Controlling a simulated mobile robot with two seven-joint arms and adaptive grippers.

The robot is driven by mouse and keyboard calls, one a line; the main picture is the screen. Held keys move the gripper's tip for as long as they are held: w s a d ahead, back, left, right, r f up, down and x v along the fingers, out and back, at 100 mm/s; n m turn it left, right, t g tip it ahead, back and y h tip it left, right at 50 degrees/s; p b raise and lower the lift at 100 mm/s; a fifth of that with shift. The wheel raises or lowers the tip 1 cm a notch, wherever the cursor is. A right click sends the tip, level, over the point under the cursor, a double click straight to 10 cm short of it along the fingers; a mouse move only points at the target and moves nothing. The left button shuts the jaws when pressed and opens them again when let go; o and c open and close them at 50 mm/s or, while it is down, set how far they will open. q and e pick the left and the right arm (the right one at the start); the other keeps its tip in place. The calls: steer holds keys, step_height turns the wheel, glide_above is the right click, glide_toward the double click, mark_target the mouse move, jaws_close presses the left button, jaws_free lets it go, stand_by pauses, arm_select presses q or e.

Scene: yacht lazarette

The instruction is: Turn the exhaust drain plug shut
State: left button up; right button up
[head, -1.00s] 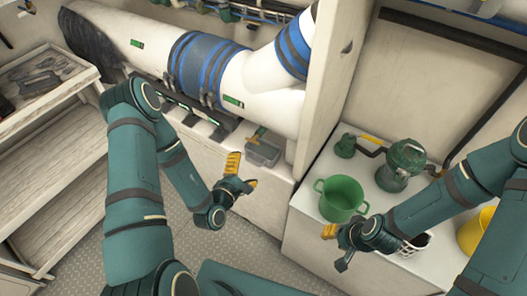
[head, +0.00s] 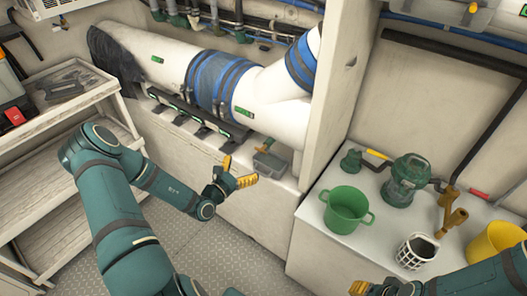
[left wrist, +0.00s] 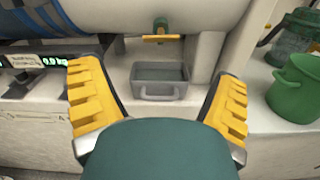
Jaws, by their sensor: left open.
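The exhaust drain plug shows in the left wrist view as a yellow cross-handle (left wrist: 160,38) on a short fitting under the big white pipe. In the head view it is small and hard to make out above the grey tray. The white pipe (head: 165,62) lies across the back, with blue bands and dark clamps. My left gripper (head: 239,170) is open and empty, in front of the ledge and left of the tray. In the left wrist view its yellow fingers (left wrist: 158,85) stand apart, below the plug and not touching it. My right gripper (head: 372,288) is at the bottom edge, partly cut off.
A grey tray (left wrist: 160,82) stands below the plug. A white partition (head: 335,95) rises right of it. The right counter holds a green pot (head: 345,210), a green strainer (head: 408,180), a white basket (head: 416,251) and a yellow bucket (head: 497,243). Shelves (head: 75,150) stand left.

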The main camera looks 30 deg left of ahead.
mark_target(262, 148)
arm_select(q)
steer(key=w, duration=0.3)
steer(key=w+b, duration=0.1)
steer(key=w, duration=0.3)
steer(key=w+d, duration=0.1)
steer(key=w, duration=0.2)
steer(key=shift+w, duration=0.4)
steer(key=c, duration=1.1)
